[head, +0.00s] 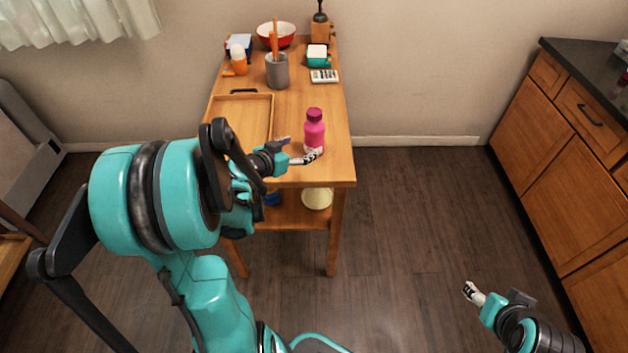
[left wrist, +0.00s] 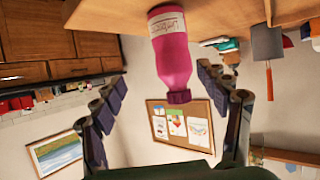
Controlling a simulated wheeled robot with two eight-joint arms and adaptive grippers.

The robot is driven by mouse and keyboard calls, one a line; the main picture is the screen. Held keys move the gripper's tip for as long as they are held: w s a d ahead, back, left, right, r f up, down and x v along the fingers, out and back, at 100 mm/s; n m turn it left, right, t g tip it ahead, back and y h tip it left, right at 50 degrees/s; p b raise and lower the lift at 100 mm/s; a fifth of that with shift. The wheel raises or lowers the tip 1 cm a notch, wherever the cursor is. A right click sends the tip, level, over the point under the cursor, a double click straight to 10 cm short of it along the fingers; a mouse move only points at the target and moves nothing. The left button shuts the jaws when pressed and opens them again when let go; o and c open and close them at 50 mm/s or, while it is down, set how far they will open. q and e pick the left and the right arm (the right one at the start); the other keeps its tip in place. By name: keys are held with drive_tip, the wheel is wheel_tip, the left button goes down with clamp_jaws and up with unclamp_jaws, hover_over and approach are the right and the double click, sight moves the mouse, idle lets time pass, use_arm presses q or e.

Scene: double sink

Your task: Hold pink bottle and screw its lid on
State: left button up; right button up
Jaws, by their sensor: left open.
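The pink bottle (head: 314,133) stands upright near the right edge of the wooden table. Its darker magenta lid (head: 314,114) sits on its top; how tightly it is screwed cannot be told. My left gripper (head: 298,150) is open just in front of the bottle at about its lower height. In the left wrist view, which is upside down, the bottle (left wrist: 172,52) with a white label and its lid (left wrist: 180,97) show between the two spread fingers, which do not grip it. My right gripper (head: 492,294) is open and empty over the floor, at lower right, far from the table.
On the table (head: 334,165) are a wooden tray (head: 268,96), a grey utensil cup (head: 277,72), a calculator (head: 324,76), a teal container (head: 317,58) and a red bowl (head: 276,35). A cabinet (head: 570,140) stands at right. The floor between is clear.

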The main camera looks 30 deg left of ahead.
use_arm(q)
drive_tip(key=s+d+r+g, duration=0.1)
drive_tip(key=s+d+g, duration=0.1)
drive_tip(key=s+d, duration=0.5)
drive_tip(key=s+d+r+g, duration=0.1)
drive_tip(key=s+d+g, duration=0.15)
drive_tip(key=d, duration=0.85)
drive_tip(key=s+d+g+y, duration=0.1)
drive_tip(key=s+d, duration=0.1)
drive_tip(key=s, duration=0.6)
drive_tip(key=shift+n+g, duration=0.3)
drive_tip(key=shift+g, duration=0.05)
drive_tip(key=shift+d, duration=0.1)
